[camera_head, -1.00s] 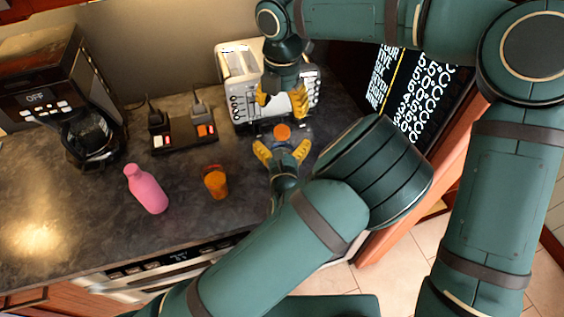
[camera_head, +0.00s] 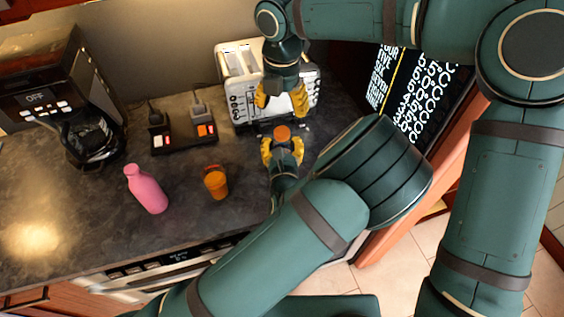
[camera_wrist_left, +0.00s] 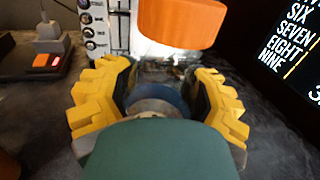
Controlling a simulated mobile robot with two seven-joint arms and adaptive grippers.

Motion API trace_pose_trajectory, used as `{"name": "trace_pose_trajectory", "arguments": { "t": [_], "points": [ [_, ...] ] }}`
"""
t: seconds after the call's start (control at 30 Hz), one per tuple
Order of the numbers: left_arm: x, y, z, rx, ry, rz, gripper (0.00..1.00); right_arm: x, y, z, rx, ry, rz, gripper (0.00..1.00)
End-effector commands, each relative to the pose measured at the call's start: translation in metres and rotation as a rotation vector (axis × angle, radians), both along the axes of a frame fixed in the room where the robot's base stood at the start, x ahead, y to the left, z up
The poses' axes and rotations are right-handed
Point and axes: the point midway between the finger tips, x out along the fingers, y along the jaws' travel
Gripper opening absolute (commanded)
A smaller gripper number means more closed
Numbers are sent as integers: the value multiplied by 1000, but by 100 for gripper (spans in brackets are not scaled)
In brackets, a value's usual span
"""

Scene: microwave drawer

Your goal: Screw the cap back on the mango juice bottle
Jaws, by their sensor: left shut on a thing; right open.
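An orange cap (camera_head: 283,132) shows on top, between and just beyond the fingers of my left gripper (camera_head: 282,151). In the left wrist view the cap (camera_wrist_left: 180,20) is large at the top, with a pale strip of the bottle (camera_wrist_left: 160,46) under it. The left fingers are closed in around the bottle, whose body is mostly hidden. I cannot tell whether the cap is tight or only resting there. My right gripper (camera_head: 282,98) is open and empty, pointing down behind the cap, in front of the toaster, and apart from the cap.
A white toaster (camera_head: 238,92) stands behind the grippers. A pink bottle (camera_head: 147,190) and an orange cup (camera_head: 216,183) stand to the left. A dark lettered panel (camera_head: 410,85) is at right.

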Motion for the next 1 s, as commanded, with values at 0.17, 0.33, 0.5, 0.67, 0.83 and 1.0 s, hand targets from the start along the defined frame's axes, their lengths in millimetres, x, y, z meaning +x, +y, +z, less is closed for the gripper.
{"name": "trace_pose_trajectory", "arguments": {
  "t": [0.17,0.33,0.5,0.67,0.83,1.0],
  "points": [
    [0,0,0,0,1,0,0,-2,1,0,-3,3,236,65],
    [0,0,0,0,1,0,0,-3,1,0,-3,1,460,65],
    [0,0,0,0,1,0,0,-3,0,1,0,-1,613,65],
    [0,0,0,0,1,0,0,-3,0,1,2,-1,672,65],
    [0,0,0,0,1,0,0,-3,0,1,2,-1,680,65],
    [0,0,0,0,1,0,0,-3,0,1,3,0,679,65]
  ]
}}
